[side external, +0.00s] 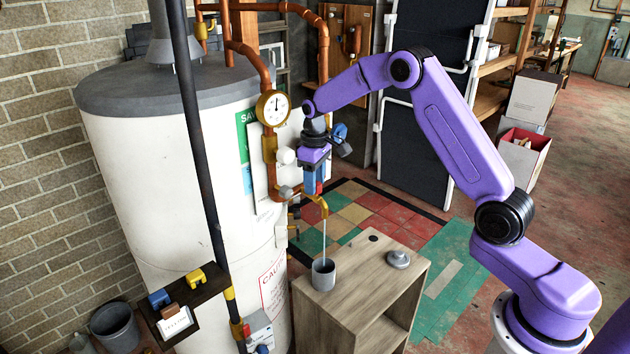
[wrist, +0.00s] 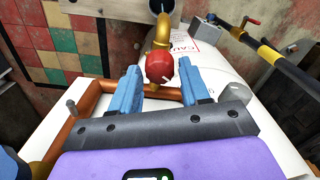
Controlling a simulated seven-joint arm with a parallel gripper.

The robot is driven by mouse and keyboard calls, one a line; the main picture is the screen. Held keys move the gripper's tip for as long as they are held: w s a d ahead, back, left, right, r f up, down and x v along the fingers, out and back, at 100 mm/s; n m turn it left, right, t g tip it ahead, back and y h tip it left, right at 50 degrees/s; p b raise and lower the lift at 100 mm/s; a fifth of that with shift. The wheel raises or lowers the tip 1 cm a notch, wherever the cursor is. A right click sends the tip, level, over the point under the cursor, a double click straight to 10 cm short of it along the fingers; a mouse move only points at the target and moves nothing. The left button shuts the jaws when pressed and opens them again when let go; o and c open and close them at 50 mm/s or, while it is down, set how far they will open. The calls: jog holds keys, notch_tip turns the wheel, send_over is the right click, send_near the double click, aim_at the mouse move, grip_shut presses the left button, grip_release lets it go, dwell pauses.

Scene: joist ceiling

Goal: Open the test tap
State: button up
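The test tap is a brass spout (side external: 318,202) on the pipework at the front of the white tank; its red round handle (wrist: 159,68) shows in the wrist view. A thin pale stream (side external: 325,238) runs from the spout down into a grey cup (side external: 323,274) on the wooden cabinet. My gripper (side external: 314,186) is at the tap. In the wrist view its blue fingers (wrist: 160,76) stand apart on either side of the red handle, with a visible gap on each side. The side view mostly hides the handle behind the fingers.
A gauge (side external: 273,108) and copper pipes stand close by my gripper at the white tank (side external: 165,170). A grey lid (side external: 399,259) lies on the wooden cabinet (side external: 365,285). A dark vertical pipe (side external: 195,120) and a small shelf (side external: 187,308) stand in front of the tank.

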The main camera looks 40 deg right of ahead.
jog(key=shift+o, duration=0.5)
notch_tip(320, 180, up, 17)
jog(key=shift+r, duration=0.15)
dwell(0.5)
